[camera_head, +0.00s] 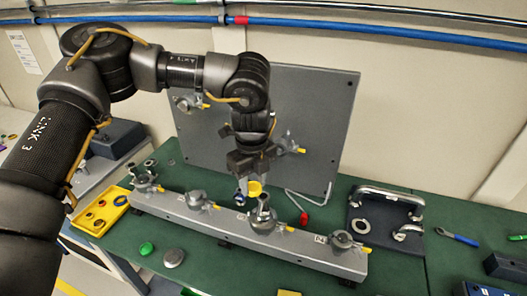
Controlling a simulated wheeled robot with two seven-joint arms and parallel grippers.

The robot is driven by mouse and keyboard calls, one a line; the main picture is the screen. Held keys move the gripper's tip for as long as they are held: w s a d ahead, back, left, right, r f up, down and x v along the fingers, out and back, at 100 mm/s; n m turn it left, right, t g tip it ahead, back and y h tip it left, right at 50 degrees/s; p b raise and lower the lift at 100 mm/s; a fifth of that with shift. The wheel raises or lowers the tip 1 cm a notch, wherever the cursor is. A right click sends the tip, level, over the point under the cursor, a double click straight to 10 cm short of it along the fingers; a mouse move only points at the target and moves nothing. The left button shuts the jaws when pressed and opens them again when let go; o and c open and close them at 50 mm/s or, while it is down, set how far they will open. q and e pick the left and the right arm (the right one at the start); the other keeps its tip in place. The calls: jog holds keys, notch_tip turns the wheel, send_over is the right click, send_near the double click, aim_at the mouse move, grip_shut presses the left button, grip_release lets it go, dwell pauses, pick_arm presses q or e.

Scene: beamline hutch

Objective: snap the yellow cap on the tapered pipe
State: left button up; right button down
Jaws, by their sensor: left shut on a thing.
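My left gripper (254,181) reaches down from above over the middle of the grey rail. It is shut on the yellow cap (255,188), which shows small and partly hidden between the fingers. A grey upright pipe piece (263,211), which looks like the tapered pipe, stands in a clamp on the rail. The cap is just above and behind its top in the picture, and I see no clear contact. My right gripper is not in view.
The grey rail (190,216) carries several clamps with yellow handles. A tall grey panel (325,110) stands behind. A yellow tray (88,222) with rings is at left. A handled frame (388,196) and a blue-handled tool (460,238) lie at right on the green bench.

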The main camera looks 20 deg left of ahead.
aim_at(263, 196)
pick_arm(q)
jog(key=r+m, duration=0.1)
jog(key=m, duration=0.2)
jog(key=w+d+r+m+p, duration=0.1)
jog(key=r+m, duration=0.1)
jog(key=m, duration=0.1)
jog(key=w+d+r+m+p, duration=0.1)
jog(key=m, duration=0.1)
jog(key=shift+r+m, duration=0.15)
jog(key=shift+m, duration=0.25)
jog(key=shift+f+b, duration=2.5)
jog(key=shift+f, duration=0.85)
jog(key=shift+f+b, duration=0.35)
jog(key=shift+f, duration=0.25)
